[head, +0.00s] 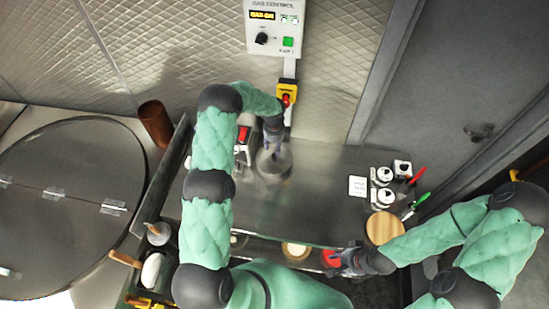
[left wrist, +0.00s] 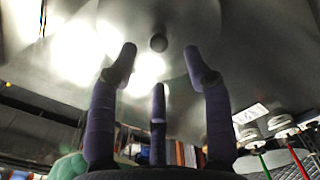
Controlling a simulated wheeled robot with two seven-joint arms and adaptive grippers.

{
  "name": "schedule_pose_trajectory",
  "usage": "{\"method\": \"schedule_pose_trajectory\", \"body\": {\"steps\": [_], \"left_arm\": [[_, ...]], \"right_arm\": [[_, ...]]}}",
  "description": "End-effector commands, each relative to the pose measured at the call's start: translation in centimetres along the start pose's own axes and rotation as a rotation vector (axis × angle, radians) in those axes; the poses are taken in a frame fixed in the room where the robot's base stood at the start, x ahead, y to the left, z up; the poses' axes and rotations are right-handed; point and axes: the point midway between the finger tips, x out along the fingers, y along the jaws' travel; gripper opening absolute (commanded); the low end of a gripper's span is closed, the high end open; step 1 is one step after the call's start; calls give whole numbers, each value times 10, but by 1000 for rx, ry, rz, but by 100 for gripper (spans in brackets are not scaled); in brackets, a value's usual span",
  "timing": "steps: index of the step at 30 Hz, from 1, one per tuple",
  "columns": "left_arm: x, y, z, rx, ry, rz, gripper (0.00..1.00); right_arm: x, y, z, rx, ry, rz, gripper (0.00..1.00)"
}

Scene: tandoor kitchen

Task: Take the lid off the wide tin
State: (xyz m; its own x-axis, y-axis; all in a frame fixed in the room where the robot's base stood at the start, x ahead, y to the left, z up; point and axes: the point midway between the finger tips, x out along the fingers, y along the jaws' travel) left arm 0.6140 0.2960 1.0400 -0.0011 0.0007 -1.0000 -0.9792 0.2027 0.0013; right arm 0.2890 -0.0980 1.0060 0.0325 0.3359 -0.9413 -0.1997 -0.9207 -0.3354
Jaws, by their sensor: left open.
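The wide tin (head: 274,163) appears as a round, shiny metal shape on the steel counter, partly hidden by my left gripper (head: 271,143), which is directly over it. In the left wrist view, a smooth grey metal surface fills the upper part, with a small dark round knob (left wrist: 158,42) that looks like the lid's handle. My left gripper (left wrist: 159,66) is open and empty there, with its fingers spread around the line to the knob and apart from it. My right gripper (head: 338,260) is low at the counter's front edge by a red thing; its fingers are unclear.
A round wooden board (head: 384,228), white-topped jars (head: 382,199), and red and green-handled tools (head: 421,199) are at the right. A red-and-white box (head: 243,142) stands just left of the tin. A brown cylinder (head: 155,123) is farther left. The counter's middle (head: 310,205) is clear.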

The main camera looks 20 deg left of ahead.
Motion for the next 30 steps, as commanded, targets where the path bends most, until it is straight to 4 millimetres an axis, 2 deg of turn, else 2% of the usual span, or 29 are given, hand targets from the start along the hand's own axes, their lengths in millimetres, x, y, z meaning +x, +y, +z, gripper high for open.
{"method": "schedule_pose_trajectory", "body": {"steps": [12, 22, 23, 28, 30], "left_arm": [[47, 1, 0, 0, 1, 1, 50], [53, 0, 0, -1, 0, 0, 50], [53, 0, 0, -1, 0, 0, 47], [53, 0, 0, -1, 1, 0, 0], [53, 0, 0, -1, 1, 0, 0]], "right_arm": [[-10, -4, 0, 0, 0, 0, 40], [-10, -4, 1, 0, -1, 0, 40], [-10, -4, 1, 0, -1, 0, 40], [-10, -4, 1, 0, 0, 0, 40], [-10, -4, 1, 0, 0, 0, 40]]}}
